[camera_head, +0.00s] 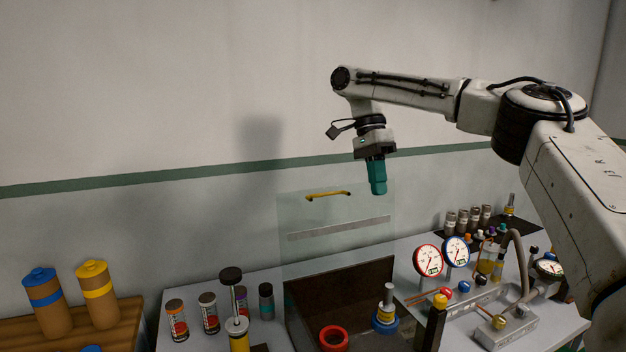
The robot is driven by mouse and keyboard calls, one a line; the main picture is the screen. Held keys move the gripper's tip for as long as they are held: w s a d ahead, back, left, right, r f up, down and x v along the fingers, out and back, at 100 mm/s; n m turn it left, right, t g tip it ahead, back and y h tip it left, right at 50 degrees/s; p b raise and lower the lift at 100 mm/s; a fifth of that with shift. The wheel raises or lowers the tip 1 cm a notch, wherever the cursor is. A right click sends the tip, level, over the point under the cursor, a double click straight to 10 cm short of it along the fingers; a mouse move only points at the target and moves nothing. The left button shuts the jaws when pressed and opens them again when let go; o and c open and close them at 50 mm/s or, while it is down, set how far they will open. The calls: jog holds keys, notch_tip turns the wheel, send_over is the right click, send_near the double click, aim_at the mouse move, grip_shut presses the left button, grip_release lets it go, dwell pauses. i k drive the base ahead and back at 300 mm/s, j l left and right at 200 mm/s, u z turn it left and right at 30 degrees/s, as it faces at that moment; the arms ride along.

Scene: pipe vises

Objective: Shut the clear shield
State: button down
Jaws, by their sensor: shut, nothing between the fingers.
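The clear shield (300,222) stands raised, close to upright, above a dark open-topped box (352,282) on the bench. It has a yellow handle (328,196) near its top edge and a grey strip (338,229) across it. My gripper (379,190) has teal fingers that are shut and empty, pointing down. In the picture it is to the right of the yellow handle and overlaps the shield's upper right part. It does not appear to touch the handle; its depth relative to the shield is hard to tell.
A red ring (333,338) and a blue-based fitting (385,314) are at the box's front. Gauges (428,260) and a hose stand to the right. Several small jars (209,313) stand to the left. Bottles (97,294) sit on a wooden surface at far left.

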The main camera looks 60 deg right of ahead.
aim_at(323, 231)
jog(key=i+l, duration=0.8)
jog(key=l, duration=0.1)
